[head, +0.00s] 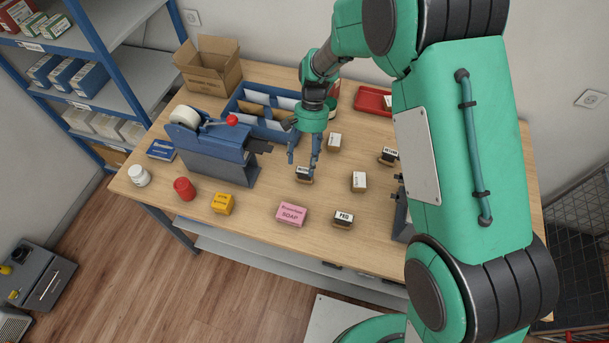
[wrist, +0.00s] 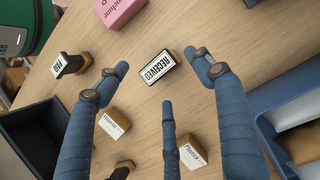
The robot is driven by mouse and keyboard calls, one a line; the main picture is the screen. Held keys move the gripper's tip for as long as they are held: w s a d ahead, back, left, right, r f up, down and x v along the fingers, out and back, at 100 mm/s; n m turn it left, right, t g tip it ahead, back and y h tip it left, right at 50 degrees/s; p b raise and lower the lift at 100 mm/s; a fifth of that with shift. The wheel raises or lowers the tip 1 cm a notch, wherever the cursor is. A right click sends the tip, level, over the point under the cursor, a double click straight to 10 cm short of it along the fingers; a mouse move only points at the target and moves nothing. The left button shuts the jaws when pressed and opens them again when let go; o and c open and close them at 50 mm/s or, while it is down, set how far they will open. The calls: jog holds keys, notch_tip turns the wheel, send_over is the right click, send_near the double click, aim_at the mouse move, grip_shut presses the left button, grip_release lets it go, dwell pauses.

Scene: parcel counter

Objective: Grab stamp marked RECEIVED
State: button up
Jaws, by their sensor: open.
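My gripper is open, with blue fingers spread. In the wrist view two fingertips are on either side of the stamp and a third points at it from below. The fingers look empty and apart from the stamp. Their exact height above it is hard to tell.
Another black-labelled stamp (head: 343,218), a pink soap box (head: 291,214) and light-labelled blocks (head: 358,181) (head: 333,142) stand close around. A dark stamp (head: 388,156) sits to the right. A blue divided tray (head: 258,128) is behind and a tape dispenser (head: 215,148) left.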

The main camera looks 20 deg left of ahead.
aim_at(305, 168)
jog(key=shift+b+x, duration=0.4)
jog(key=shift+x, duration=2.15)
jog(key=shift+c, duration=0.5)
jog(key=c, duration=1.6)
